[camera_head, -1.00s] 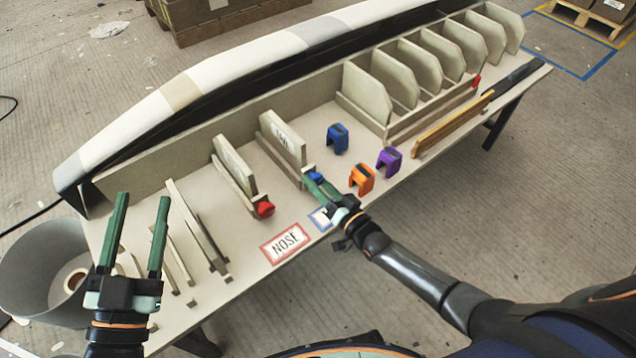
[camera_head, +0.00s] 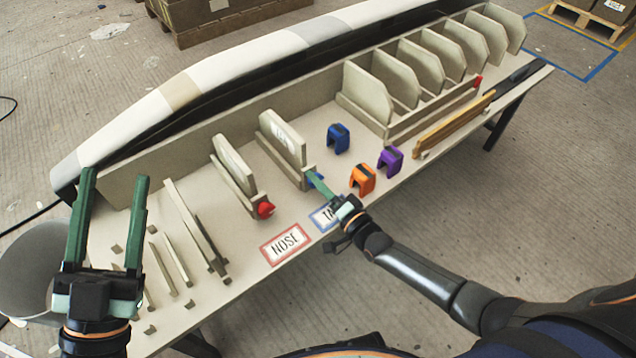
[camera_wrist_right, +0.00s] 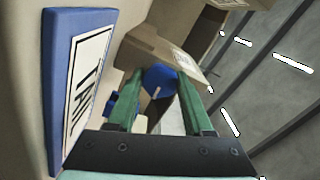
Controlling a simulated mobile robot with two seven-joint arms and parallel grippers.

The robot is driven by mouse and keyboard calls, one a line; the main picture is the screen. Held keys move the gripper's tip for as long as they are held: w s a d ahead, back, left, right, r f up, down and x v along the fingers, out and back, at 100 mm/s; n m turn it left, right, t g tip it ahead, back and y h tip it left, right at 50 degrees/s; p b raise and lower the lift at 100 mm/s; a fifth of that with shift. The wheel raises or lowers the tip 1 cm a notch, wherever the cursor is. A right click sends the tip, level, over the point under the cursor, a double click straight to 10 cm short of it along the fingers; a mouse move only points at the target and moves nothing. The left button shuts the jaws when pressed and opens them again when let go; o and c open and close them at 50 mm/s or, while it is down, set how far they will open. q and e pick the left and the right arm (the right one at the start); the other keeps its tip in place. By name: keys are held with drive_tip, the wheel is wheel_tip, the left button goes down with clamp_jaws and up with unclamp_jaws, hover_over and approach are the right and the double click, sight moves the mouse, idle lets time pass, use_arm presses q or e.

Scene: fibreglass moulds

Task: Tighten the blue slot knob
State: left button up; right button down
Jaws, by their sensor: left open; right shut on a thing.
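The blue slot knob (camera_head: 314,180) is at the near end of a slot that holds an upright board (camera_head: 284,140). In the right wrist view the round knob (camera_wrist_right: 160,80) sits between the green fingertips. My right gripper (camera_head: 311,177) is shut on it, and its fingers partly hide the knob in the head view. My left gripper (camera_head: 112,180) is open and empty over the left end of the table.
A red knob (camera_head: 265,210) ends the neighbouring slot. Blue (camera_head: 338,138), orange (camera_head: 362,179) and purple (camera_head: 390,160) clamp-like blocks stand right of the gripper. NOSE (camera_head: 286,244) and TAIL (camera_head: 326,216) labels lie at the front edge. Thin strips stand at left.

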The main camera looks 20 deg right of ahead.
idle(0.3)
drive_tip(key=shift+c, duration=1.5)
unclamp_jaws()
use_arm(q)
drive_tip(key=shift+f, duration=0.2)
use_arm(e)
drive_tip(key=shift+s, duration=0.2)
drive_tip(key=p+v, duration=0.1)
drive_tip(key=v, duration=0.3)
drive_tip(key=shift+s+d+r+p, duration=0.1)
drive_tip(key=shift+s+d+p, duration=0.1)
drive_tip(key=shift+s+p, duration=0.15)
use_arm(q)
drive_tip(key=w+f+n+g+y, duration=0.1)
drive_tip(key=f+n+g+y, duration=0.1)
drive_tip(key=f, duration=0.5)
drive_tip(key=w+a+f+n+g+y+p, duration=0.1)
drive_tip(key=w+f+n+g+y, duration=0.1)
drive_tip(key=f, duration=0.6)
drive_tip(key=shift+a+f+n+g+y, duration=0.15)
drive_tip(key=shift+f+n+g+y, duration=0.2)
drive_tip(key=shift+g+y, duration=0.55)
use_arm(e)
drive_tip(key=v, duration=0.7)
use_arm(q)
drive_tip(key=shift+w+r, duration=0.1)
use_arm(e)
drive_tip(key=shift+s, duration=0.15)
